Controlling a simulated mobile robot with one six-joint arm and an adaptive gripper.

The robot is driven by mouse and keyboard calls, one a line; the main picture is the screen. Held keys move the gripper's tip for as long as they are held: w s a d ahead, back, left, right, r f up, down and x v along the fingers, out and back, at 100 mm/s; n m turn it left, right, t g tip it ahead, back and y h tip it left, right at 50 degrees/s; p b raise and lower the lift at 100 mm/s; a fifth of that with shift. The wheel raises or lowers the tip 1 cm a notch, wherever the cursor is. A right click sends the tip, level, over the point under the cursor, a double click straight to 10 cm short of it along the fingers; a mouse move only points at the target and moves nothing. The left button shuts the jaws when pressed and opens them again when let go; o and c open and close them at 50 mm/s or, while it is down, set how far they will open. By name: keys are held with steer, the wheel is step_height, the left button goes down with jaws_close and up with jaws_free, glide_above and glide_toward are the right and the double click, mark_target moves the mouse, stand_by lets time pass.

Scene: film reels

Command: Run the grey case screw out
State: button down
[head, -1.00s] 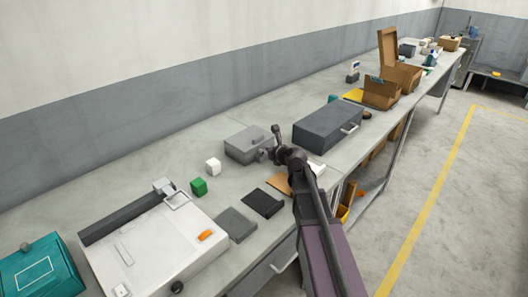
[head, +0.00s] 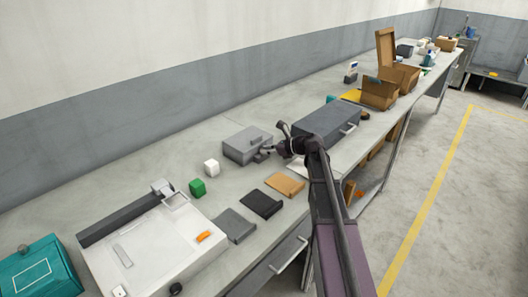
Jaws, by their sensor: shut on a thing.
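The grey case (head: 243,145) is a small box on the bench, left of a larger dark grey box. My gripper (head: 266,152) is at the right side of the case, its fingers reaching left toward the case's side. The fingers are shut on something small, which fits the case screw. The screw itself is too small and too covered by the fingers to make out. I cannot tell how far it stands out of the case.
The dark grey box (head: 328,125) stands close behind my wrist. Flat black (head: 261,204) and tan (head: 285,185) pieces lie in front. The bench's front edge runs below my arm.

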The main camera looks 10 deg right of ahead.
steer(key=shift+w+f+n+g+y, duration=0.1)
steer(key=shift+n+g+y, duration=0.4)
steer(key=shift+n+g, duration=0.65)
steer(key=shift+g, duration=0.25)
steer(key=c, duration=0.5)
jaws_free()
